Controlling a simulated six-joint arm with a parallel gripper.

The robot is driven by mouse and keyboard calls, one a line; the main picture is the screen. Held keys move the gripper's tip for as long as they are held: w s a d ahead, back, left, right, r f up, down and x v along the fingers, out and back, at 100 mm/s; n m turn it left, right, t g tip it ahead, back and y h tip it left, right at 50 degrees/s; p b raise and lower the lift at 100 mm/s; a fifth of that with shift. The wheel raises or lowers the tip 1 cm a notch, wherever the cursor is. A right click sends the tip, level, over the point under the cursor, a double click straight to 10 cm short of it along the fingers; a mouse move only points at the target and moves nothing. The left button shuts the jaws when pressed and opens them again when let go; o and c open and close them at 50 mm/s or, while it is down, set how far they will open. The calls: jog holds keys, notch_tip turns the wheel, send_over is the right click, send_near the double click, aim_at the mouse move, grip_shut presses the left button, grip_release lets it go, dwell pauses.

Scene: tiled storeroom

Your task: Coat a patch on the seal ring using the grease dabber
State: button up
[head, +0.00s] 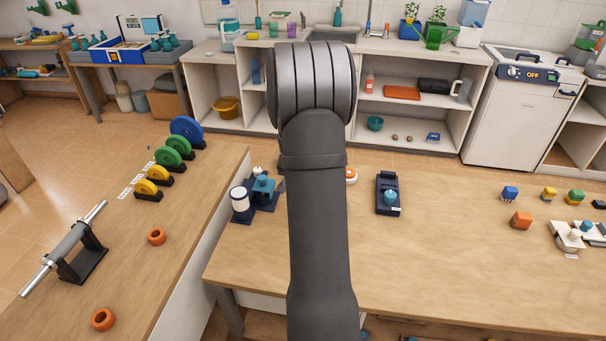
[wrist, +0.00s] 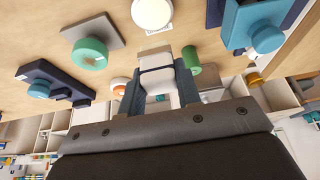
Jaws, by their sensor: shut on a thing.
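In the wrist view my gripper (wrist: 161,92) is shut on a pale grey-white block with a brownish end, apparently the grease dabber (wrist: 156,76). A thick green ring (wrist: 91,46), which looks like the seal ring, is beside a grey square plate (wrist: 84,32), overlapping it in the picture, left of the gripper. The held dabber appears apart from the ring. I cannot see grease on the ring or on the dabber's end. A round white-topped thing (wrist: 152,11) with a label beside it is at the top middle. In the head view my arm hides the gripper, dabber and ring.
A dark blue device with a teal knob (head: 389,197) stands on the bench right of my arm. A white cylinder (head: 240,204) and a blue-knobbed fixture (head: 263,187) stand on the left. An orange-and-white disc (head: 351,175) is near my arm. The front-right bench (head: 450,265) is clear.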

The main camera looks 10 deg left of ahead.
jog(key=s+d+r+m+h, duration=0.1)
jog(key=d+r+m, duration=0.15)
jog(key=d, duration=0.55)
jog(key=s+d+r+m, duration=0.1)
jog(key=s+d+r, duration=0.1)
jog(key=d+r, duration=0.35)
jog(key=w+d+f, duration=0.2)
jog(key=w+f, duration=0.1)
jog(key=w, duration=0.8)
jog(key=w+d+f, duration=0.2)
jog(key=w+f, duration=0.1)
jog(key=w, duration=0.8)
jog(key=shift+n, duration=0.25)
jog(key=shift+s+d+f, duration=0.1)
jog(key=shift+d+f, duration=0.05)
jog(key=shift+f, duration=3.1)
jog(key=shift+a+f, duration=0.7)
jog(key=shift+a, duration=0.1)
jog(key=shift+w+a, duration=0.2)
jog(key=shift+a, duration=2)
jog(key=shift+s+d, duration=0.2)
jog(key=shift+d, duration=2.8)
notch_tip(320, 180, up, 8)
